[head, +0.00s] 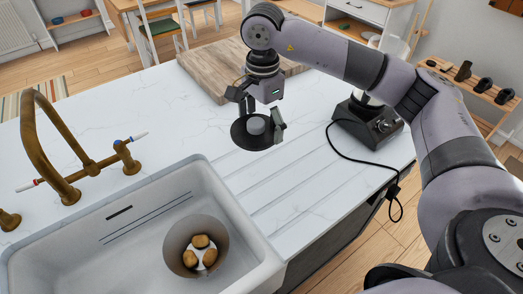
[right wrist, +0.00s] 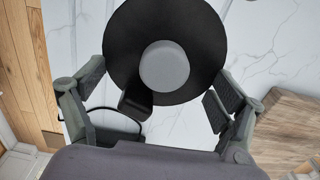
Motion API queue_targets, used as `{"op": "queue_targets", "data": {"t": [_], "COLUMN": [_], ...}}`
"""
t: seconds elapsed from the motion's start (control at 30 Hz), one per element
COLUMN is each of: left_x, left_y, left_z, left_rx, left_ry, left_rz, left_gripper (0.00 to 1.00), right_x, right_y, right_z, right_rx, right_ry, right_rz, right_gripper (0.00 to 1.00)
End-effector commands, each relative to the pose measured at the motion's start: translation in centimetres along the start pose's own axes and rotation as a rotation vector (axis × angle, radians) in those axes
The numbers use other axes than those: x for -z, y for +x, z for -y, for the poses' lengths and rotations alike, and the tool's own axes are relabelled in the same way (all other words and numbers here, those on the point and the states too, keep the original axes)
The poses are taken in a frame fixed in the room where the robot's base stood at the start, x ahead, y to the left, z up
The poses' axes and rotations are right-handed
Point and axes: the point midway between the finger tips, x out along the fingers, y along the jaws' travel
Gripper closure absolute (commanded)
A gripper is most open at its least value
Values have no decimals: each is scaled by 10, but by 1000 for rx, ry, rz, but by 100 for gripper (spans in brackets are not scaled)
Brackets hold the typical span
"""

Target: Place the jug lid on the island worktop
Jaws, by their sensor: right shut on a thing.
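The jug lid (head: 243,137) is a dark disc with a pale grey knob on top. In the right wrist view the lid (right wrist: 118,40) lies between and beyond the fingers (right wrist: 160,95), knob facing the camera. The lid is over the white marbled island worktop (head: 300,190), between the sink and the wooden board. I cannot tell whether it touches the worktop. My left gripper is not in view.
A white sink (head: 90,255) holds a round container (head: 178,240) with several brown items. A brass tap (head: 35,130) stands behind it. A thick wooden board (head: 215,65) lies at the back. A dark appliance base (head: 375,127) with a trailing cord stands right. The worktop around the lid is clear.

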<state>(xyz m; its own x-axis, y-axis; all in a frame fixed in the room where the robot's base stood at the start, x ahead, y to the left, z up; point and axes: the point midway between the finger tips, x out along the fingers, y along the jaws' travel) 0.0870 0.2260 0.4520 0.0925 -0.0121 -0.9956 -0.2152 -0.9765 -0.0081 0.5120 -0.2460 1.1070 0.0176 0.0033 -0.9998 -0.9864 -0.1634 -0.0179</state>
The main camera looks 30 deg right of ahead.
Motion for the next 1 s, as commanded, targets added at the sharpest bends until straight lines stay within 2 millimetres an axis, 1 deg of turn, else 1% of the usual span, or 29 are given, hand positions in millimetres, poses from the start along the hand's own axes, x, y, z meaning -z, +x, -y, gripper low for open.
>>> {"op": "queue_targets", "data": {"t": [0.03,0.2,0.4,0.5,0.6,0.7,0.77,0.87,0.97,1.0], "left_x": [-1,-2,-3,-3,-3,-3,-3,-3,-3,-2], "left_y": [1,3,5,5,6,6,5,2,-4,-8], "left_z": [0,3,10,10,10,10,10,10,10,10], "left_rx": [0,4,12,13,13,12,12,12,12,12], "left_ry": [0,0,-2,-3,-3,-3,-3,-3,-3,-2], "left_rz": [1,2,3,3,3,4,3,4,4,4], "left_gripper": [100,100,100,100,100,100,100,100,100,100], "right_x": [4,23,42,49,54,56,57,58,58,58], "right_y": [-4,-20,-35,-40,-44,-46,-44,-32,-9,2], "right_z": [7,25,40,44,47,48,49,48,47,46], "right_rx": [0,-6,-13,-16,-16,-17,-18,-22,-24,-24], "right_ry": [98,455,848,1000,1110,1175,1196,1210,1210,1210], "right_rz": [1,-4,-9,-10,-11,-11,-12,-15,-16,-17], "right_gripper": [39,39,39,39,39,39,39,39,39,39]}}
